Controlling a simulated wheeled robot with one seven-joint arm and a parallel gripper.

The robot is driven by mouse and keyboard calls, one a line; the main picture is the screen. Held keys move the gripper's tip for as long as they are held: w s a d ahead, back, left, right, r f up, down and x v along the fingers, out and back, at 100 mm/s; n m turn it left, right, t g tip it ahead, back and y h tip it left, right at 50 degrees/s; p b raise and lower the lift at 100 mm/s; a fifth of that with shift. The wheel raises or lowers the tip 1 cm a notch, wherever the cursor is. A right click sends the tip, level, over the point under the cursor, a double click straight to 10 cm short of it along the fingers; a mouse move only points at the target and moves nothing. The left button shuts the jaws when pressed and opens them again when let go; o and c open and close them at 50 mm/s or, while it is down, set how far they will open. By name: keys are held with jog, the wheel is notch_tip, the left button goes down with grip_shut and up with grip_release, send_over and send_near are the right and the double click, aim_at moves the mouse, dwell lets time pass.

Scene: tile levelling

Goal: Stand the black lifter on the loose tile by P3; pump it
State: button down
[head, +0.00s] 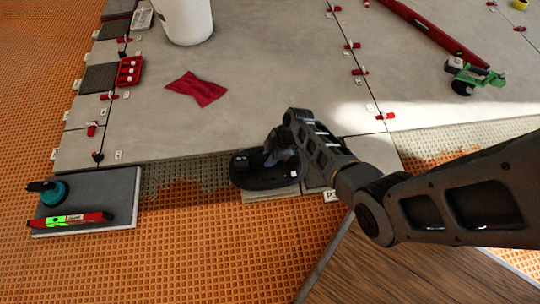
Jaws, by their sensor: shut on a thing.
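The black lifter (250,176) is a dark oval pad, right of centre near the front edge of the laid tiles. My gripper (277,155) reaches down onto its top and is shut on it; the fingers are partly hidden by the wrist. The lifter lies over a light tile (285,193), whose front edge shows below it. I cannot tell whether its whole underside touches that tile. The P3 label (331,196) is a small white tag just right of it, beside my forearm.
A bare mortar bed (185,175) lies left of the lifter. A grey tile (95,184) on the orange mat carries a teal-black tool (48,191) and a level (68,220). A white bucket (186,20), red cloth (196,88), red tray (130,71) and green tool (474,77) stand farther back.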

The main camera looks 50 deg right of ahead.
jog(key=shift+f+b, duration=0.3)
jog(key=shift+b, duration=0.05)
dwell(0.7)
dwell(0.3)
jog(key=c, duration=0.8)
grip_release()
jog(key=shift+o, duration=0.2)
jog(key=shift+f, duration=0.1)
